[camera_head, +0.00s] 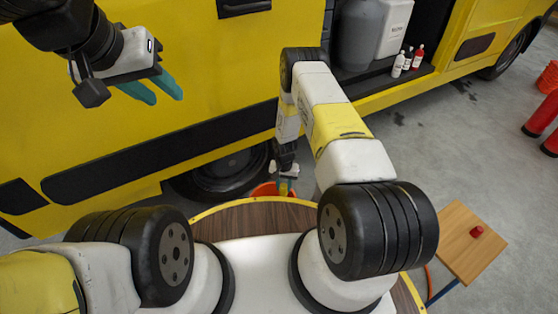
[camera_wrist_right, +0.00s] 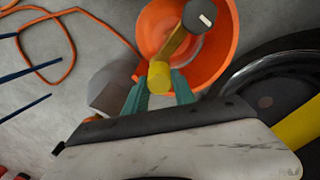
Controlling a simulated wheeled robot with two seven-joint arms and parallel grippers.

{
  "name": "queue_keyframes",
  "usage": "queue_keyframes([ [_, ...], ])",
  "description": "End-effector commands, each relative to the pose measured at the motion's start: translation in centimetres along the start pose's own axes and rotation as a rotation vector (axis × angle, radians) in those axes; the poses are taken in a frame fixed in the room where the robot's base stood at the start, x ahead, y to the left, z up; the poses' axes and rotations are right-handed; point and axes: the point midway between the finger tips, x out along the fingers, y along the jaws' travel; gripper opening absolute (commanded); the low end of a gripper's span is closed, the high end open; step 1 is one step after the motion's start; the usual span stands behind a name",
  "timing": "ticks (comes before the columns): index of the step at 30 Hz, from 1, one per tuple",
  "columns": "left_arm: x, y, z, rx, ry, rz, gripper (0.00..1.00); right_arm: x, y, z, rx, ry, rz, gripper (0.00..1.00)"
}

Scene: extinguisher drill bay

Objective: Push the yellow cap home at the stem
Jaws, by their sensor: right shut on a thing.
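In the right wrist view a short yellow cylinder, the yellow cap (camera_wrist_right: 159,77), sits between the teal fingertips of my right gripper (camera_wrist_right: 159,89), which is shut on it. An olive-brown bar (camera_wrist_right: 175,44) runs from beside the cap to a dark round-ended piece (camera_wrist_right: 200,15); I cannot tell whether this is the stem, or whether the cap touches it. In the head view my right gripper (camera_head: 286,186) is low by the truck, and the cap is too small to make out. My left gripper (camera_head: 152,90) is open and empty at upper left, away from them.
An orange bucket (camera_wrist_right: 222,50) stands under the right fingertips. The yellow truck (camera_head: 130,135) and its dark wheel (camera_head: 222,172) are close by. An orange cord (camera_wrist_right: 70,45) lies on the floor.

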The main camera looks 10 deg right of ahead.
Motion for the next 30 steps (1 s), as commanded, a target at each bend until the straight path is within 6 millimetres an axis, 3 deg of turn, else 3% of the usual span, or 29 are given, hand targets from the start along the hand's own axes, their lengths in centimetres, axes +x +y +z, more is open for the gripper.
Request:
queue_keyframes([
  [30, 0.0, 0.0, 0.0, 0.000, 0.000, 0.000, 0.36, 2.4, 0.0, 0.0, 0.001, 0.000, 0.000, 0.00],
])
